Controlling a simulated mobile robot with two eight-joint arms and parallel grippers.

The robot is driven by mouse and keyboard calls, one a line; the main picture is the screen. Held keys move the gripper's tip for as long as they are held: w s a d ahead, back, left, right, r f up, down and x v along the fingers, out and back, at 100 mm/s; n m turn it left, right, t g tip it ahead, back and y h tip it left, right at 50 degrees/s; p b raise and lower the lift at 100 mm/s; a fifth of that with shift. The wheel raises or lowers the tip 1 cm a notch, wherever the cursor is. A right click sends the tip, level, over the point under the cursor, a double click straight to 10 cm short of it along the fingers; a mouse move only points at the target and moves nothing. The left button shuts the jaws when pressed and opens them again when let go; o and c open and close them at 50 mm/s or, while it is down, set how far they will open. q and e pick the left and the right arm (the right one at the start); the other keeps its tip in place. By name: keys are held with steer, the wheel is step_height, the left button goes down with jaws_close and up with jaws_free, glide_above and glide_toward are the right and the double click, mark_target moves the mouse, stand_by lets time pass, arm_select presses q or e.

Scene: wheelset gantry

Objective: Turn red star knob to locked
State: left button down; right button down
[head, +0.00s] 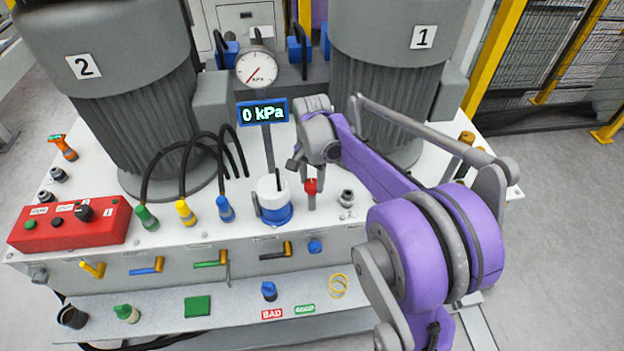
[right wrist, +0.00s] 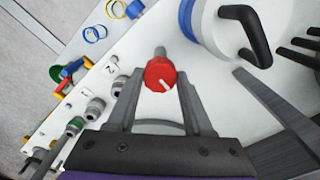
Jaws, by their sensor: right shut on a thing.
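The red star knob (head: 311,187) sits on a grey stem on the white top plate, right of the white and blue canister. In the right wrist view the red knob (right wrist: 160,74) shows a white pointer line on its face. My right gripper (head: 312,182) comes down over the knob from above. In the right wrist view its two fingers (right wrist: 160,84) are on either side of the knob and shut on it. Any locked mark near the knob cannot be made out. My left gripper is not in view.
The white and blue canister (head: 275,207) with a black handle stands close left of the knob. A grey fitting (head: 346,198) is close on the right. A gauge (head: 257,67) and a 0 kPa display (head: 262,112) stand behind. Coloured levers line the front face below.

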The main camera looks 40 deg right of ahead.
steer(key=shift+n, duration=0.3)
steer(key=n, duration=0.3)
steer(key=shift+n, duration=0.4)
steer(key=n, duration=0.4)
steer(key=shift+n, duration=0.3)
steer(key=n, duration=0.4)
steer(key=shift+b, duration=0.3)
steer(key=n, duration=0.4)
steer(key=shift+n, duration=0.6)
steer(key=shift+c, duration=1.5)
jaws_free()
